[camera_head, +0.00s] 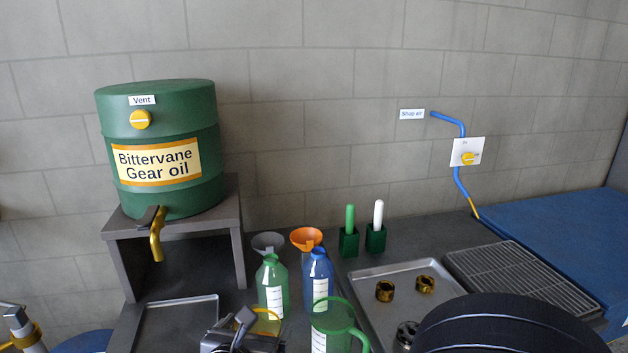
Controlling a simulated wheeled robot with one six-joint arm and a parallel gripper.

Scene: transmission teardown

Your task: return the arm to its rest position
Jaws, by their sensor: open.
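A large dark rounded shape fills the bottom right corner and hides part of the bench. It may be a part of my own arm, but I cannot tell. No held object shows.
A green gear oil drum (158,125) with a brass tap sits on a grey stand (238,225) at left. Green (271,285) and blue (318,272) bottles, a green jug (338,322) and a metal tray (366,290) crowd the bench. A grate (520,275) lies right.

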